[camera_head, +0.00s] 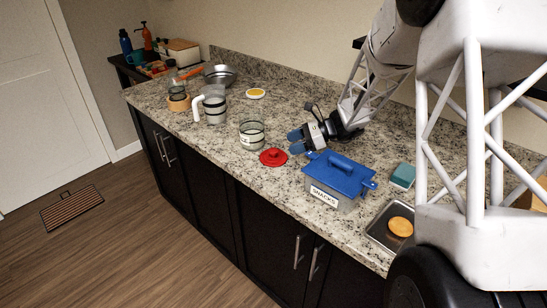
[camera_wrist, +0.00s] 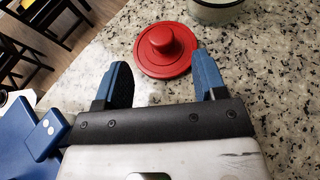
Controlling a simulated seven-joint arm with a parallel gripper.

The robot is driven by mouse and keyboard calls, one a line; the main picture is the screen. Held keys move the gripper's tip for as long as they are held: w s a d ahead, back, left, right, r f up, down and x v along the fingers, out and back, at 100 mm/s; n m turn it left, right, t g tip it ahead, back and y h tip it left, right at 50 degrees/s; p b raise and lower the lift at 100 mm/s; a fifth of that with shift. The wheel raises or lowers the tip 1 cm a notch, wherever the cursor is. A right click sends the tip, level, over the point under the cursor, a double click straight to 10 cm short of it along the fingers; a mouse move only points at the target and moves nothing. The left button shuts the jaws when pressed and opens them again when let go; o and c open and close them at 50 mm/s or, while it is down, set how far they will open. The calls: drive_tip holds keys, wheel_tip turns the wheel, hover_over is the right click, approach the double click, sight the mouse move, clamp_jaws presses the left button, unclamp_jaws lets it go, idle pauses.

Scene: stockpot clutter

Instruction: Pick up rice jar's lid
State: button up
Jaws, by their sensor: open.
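A round red lid (camera_head: 273,157) with a knob on top lies flat on the granite counter in the head view. In the wrist view the red lid (camera_wrist: 165,48) lies just beyond the fingertips, with its knob facing up. A glass jar (camera_head: 252,134) with a pale label stands open behind the lid; only its base (camera_wrist: 215,10) shows in the wrist view. My gripper (camera_head: 296,141) is open and empty, with blue fingertips, to the right of the lid. In the wrist view my gripper (camera_wrist: 160,75) has its fingers spread, pointing toward the lid.
A box labelled SNACKS with a blue lid (camera_head: 340,174) stands close to the right of my gripper. A metal tray (camera_head: 376,228) and a teal block (camera_head: 403,175) lie farther right. A white-handled pitcher (camera_head: 214,106) stands left of the jar. The counter's front edge is near the lid.

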sight(273, 150)
drive_tip(key=shift+x, duration=1.2)
drive_tip(key=shift+x, duration=2.6)
drive_tip(key=c, duration=1)
drive_tip(key=shift+r, duration=0.1)
drive_tip(key=shift+r, duration=4.95)
